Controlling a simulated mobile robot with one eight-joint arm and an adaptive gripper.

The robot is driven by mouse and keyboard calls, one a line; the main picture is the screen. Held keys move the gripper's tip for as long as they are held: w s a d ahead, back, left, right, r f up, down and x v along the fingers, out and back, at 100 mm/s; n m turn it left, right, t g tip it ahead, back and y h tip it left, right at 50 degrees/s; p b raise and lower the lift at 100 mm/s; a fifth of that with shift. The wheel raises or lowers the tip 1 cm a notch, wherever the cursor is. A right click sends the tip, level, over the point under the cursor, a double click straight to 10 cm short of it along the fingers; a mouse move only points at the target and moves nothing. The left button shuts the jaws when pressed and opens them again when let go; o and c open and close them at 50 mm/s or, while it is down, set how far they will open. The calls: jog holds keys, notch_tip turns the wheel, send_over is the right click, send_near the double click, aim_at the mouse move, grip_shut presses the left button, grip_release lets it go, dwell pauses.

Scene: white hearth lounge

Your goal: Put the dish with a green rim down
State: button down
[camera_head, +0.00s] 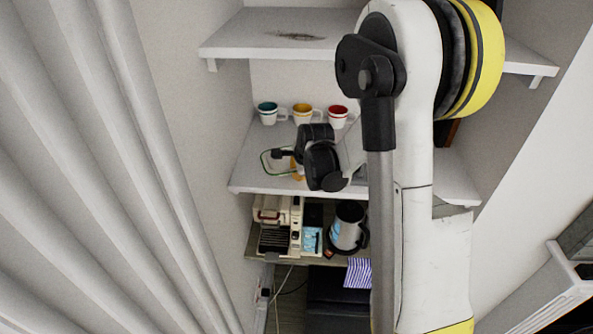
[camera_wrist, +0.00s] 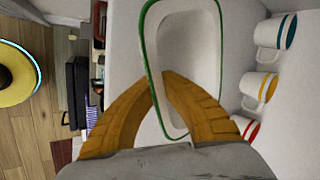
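The dish with a green rim (camera_wrist: 192,40) is a white, long, rounded-corner dish. My gripper (camera_wrist: 161,76) has its two orange fingers on either side of the dish's green-edged wall, pinching it, with one finger inside and one outside. In the head view the dish (camera_head: 268,164) shows at the left part of the middle shelf (camera_head: 257,182), at or just above its surface; I cannot tell whether it touches. My gripper (camera_head: 290,163) partly hides it there.
Three cups stand in a row behind the dish: teal (camera_head: 267,113), orange (camera_head: 302,113) and red (camera_head: 338,116). An upper shelf (camera_head: 260,40) hangs above. Below are a kettle (camera_head: 347,228) and a toaster-like appliance (camera_head: 274,238). A wall closes the left side.

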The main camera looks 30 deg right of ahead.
jog(key=shift+s, duration=0.1)
jog(key=c, duration=2.2)
grip_release()
jog(key=o, duration=0.3)
jog(key=shift+r, duration=0.1)
jog(key=v, duration=1.2)
jog(key=s+a+r+n, duration=0.2)
jog(key=s+a+n, duration=0.5)
jog(key=s+n, duration=0.2)
jog(key=s+a+r+n+y, duration=0.1)
jog(key=s+a+r+n, duration=0.2)
jog(key=s+a+n, duration=0.5)
jog(key=s+n, duration=0.2)
jog(key=n, duration=0.1)
jog(key=shift+s+a+t, duration=0.3)
jog(key=shift+t, duration=0.1)
